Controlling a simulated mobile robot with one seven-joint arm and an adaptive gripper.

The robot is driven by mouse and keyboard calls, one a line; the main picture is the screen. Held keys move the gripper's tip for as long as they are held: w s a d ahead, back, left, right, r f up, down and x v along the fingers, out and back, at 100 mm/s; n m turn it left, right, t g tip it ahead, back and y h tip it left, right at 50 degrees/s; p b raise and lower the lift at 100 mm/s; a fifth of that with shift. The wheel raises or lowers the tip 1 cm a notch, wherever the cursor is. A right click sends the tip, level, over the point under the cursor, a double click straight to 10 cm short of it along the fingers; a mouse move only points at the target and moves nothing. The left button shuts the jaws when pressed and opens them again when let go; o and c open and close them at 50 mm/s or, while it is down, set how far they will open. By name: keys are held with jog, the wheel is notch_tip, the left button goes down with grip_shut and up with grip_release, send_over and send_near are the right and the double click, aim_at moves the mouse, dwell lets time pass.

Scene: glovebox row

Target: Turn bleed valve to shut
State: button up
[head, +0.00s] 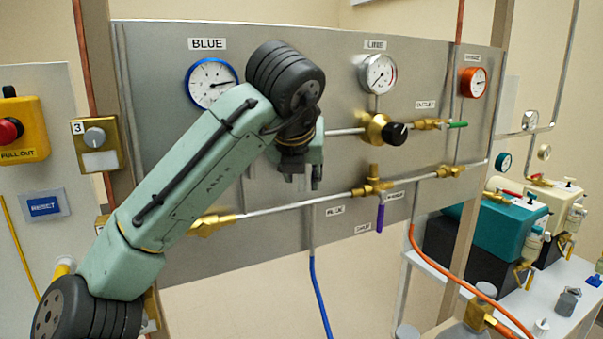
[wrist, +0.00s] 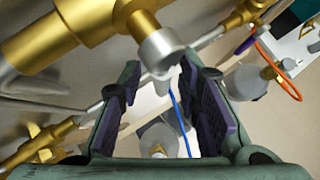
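My gripper (head: 302,178) points down in front of the steel panel, its fingers partly hidden by my arm in the head view. In the wrist view my gripper (wrist: 161,88) has its fingers wide apart. A brass fitting with a grey round end (wrist: 163,52) and a small pale stub sits at the mouth of the fingers, neither finger clearly touching it. My arm hides this fitting in the head view. I cannot read a bleed label, so I cannot tell whether this is the bleed valve. A purple lever (head: 380,217) hangs down from a brass valve (head: 372,187) farther right.
The steel panel (head: 150,90) carries a blue gauge (head: 211,83), a line gauge (head: 378,74), an orange gauge (head: 473,82), a black knob (head: 397,134) and a green handle (head: 458,125). A blue hose (head: 319,295) and an orange hose (head: 455,280) hang below. Pipes cross near my gripper.

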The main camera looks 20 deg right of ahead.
jog(key=v, duration=1.2)
dwell(0.7)
